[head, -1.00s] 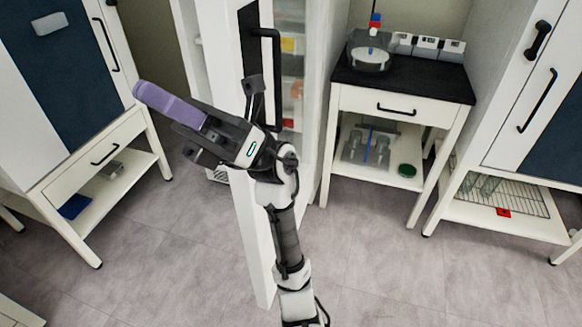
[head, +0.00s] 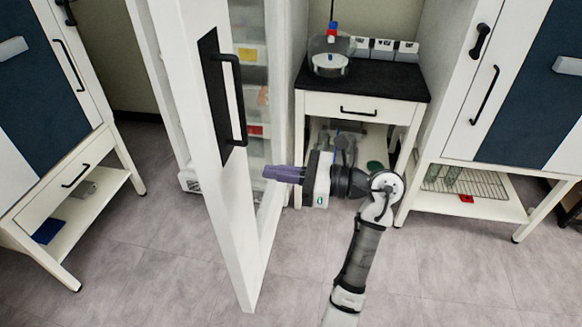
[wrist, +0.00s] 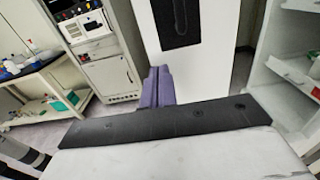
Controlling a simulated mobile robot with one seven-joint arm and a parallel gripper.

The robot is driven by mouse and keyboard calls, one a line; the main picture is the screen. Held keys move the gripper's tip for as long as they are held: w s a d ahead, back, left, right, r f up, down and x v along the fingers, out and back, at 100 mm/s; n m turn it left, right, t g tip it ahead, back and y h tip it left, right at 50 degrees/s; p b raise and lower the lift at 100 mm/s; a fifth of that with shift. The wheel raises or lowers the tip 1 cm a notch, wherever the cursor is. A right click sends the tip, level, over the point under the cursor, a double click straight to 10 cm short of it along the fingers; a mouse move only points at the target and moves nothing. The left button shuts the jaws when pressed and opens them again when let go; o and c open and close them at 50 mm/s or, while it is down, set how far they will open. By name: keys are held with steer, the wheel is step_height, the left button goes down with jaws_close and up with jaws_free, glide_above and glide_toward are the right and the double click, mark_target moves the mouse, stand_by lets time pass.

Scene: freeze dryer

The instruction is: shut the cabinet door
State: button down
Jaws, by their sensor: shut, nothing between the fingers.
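The white cabinet door (head: 222,200) stands open in the head view, reaching out toward me from the tall white cabinet (head: 297,70). It carries a black handle (head: 238,100) on a dark plate. My gripper (head: 268,172) is to the right of the door, below handle height, with its purple fingers pointing left toward the door's edge. The fingers are together and empty. In the wrist view the fingers (wrist: 156,86) show in front of the door (wrist: 200,72), with the dark plate (wrist: 178,22) above. I cannot tell whether they touch the door.
A black-topped side table (head: 365,85) with glassware stands right of the cabinet. Another white cabinet on legs (head: 500,90) is farther right, and one (head: 45,120) stands at the left. The floor (head: 150,250) left of the door is clear.

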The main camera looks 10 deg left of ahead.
mark_target(222, 166)
steer(key=a+p, duration=0.2)
steer(key=a, duration=0.6)
steer(key=shift+w+a, duration=0.1)
steer(key=shift+a, duration=0.2)
